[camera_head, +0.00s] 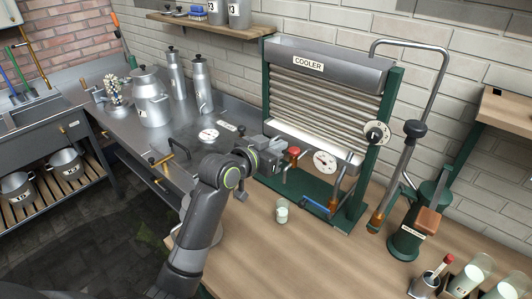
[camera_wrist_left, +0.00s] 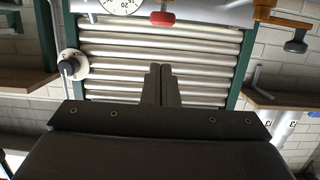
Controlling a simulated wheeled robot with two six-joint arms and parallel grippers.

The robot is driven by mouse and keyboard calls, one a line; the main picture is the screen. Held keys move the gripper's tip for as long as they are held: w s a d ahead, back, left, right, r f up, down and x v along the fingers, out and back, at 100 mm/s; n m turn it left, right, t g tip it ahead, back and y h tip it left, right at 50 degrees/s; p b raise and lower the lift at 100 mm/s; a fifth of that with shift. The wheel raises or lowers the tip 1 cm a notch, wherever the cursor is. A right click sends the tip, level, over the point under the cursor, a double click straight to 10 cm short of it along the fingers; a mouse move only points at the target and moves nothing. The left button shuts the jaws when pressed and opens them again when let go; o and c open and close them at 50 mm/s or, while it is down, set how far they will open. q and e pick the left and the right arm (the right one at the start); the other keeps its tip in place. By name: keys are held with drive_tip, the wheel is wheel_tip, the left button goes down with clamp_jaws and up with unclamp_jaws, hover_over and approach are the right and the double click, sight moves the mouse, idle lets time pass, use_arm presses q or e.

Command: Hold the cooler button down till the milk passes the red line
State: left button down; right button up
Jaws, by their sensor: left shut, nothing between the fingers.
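The cooler (camera_head: 318,62), a green-framed unit with ribbed metal pipes, stands on the wooden counter. My left gripper (camera_head: 279,157) is at its lower left, beside a red knob (camera_head: 293,151). In the left wrist view the fingers (camera_wrist_left: 162,85) are shut and empty in front of the pipes (camera_wrist_left: 205,62). The red knob (camera_wrist_left: 162,18) shows beyond them at the top. A black knob on a white dial (camera_head: 376,133) is on the cooler's right post. A small glass (camera_head: 282,211) with pale contents stands in front. I cannot make out a red line on it. My right gripper is out of view.
A round gauge (camera_head: 325,162) and a blue-handled bar (camera_head: 316,207) are low on the cooler's front. A green hand pump (camera_head: 408,240) stands to the right. Milk cans (camera_head: 150,100) stand on the metal bench at left. The counter front is mostly clear.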

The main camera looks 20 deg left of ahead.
use_arm(q)
drive_tip(key=v, duration=0.4)
drive_tip(key=shift+s+a+r+b, duration=0.1)
drive_tip(key=shift+s+r+b, duration=0.05)
drive_tip(key=shift+s+b, duration=0.2)
